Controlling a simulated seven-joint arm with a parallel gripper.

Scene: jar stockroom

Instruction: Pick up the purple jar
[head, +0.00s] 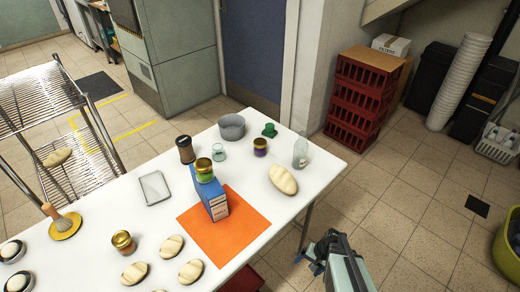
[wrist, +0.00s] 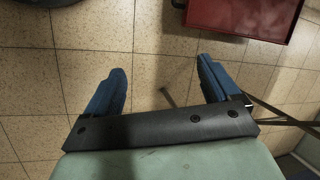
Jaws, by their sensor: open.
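The purple jar (head: 260,147) is small, with dark purple contents and a gold lid. My gripper (head: 306,259) is off the table's right edge, over the floor, well apart from the jar and nearer the camera. In the wrist view my gripper (wrist: 162,75) has its two blue fingers wide apart with only floor between them. The jar does not show in the wrist view.
A glass bottle (head: 300,151), a green object (head: 270,130), a grey pot (head: 232,127) and a small glass (head: 218,152) stand around the jar. A loaf (head: 283,180) lies nearer.

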